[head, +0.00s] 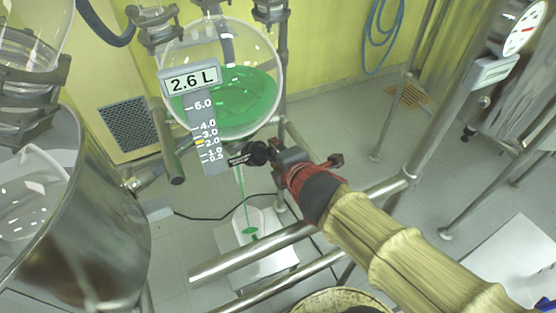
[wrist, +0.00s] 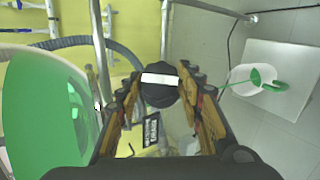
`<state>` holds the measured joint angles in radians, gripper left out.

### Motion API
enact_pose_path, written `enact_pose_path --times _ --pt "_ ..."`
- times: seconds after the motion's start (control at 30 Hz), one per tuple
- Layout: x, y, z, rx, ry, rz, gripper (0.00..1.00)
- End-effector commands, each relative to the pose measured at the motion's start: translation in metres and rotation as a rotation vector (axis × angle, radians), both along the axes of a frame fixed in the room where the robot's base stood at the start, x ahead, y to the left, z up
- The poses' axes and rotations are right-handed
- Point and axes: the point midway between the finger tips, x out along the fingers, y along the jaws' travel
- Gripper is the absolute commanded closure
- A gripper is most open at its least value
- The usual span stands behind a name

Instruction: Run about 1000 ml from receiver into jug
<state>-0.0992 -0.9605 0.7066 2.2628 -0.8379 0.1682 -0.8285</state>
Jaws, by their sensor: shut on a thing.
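The receiver (head: 245,100) is a round glass vessel with green liquid in its lower part; a sign on it reads 2.6 L. It also fills the left of the wrist view (wrist: 50,115). My gripper (head: 275,155) is shut on the black valve knob (wrist: 160,92) below the receiver; a white bar marks the knob's face. A thin green stream (head: 241,190) falls from the outlet into the jug (head: 240,218). The jug is white and translucent, upright, with a little green liquid at its bottom. It also shows in the wrist view (wrist: 240,77).
The jug stands on a pale square platform (head: 270,268) on the floor. Steel rails (head: 250,253) cross in front of it. A large steel vessel (head: 95,220) stands at left. A black cable crosses the floor.

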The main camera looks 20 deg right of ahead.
Motion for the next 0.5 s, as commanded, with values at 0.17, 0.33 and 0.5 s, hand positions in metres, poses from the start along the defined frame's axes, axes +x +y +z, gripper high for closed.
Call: enact_pose_path --times 0.17,0.33,0.5 --pt "-0.0009 -0.0007 -0.0017 -0.052 -0.044 0.038 0.88" --pt "-0.0008 -0.0005 -0.0012 -0.083 -0.072 0.063 0.88" --pt "-0.0008 -0.0006 -0.0017 -0.1 -0.083 0.075 0.88"
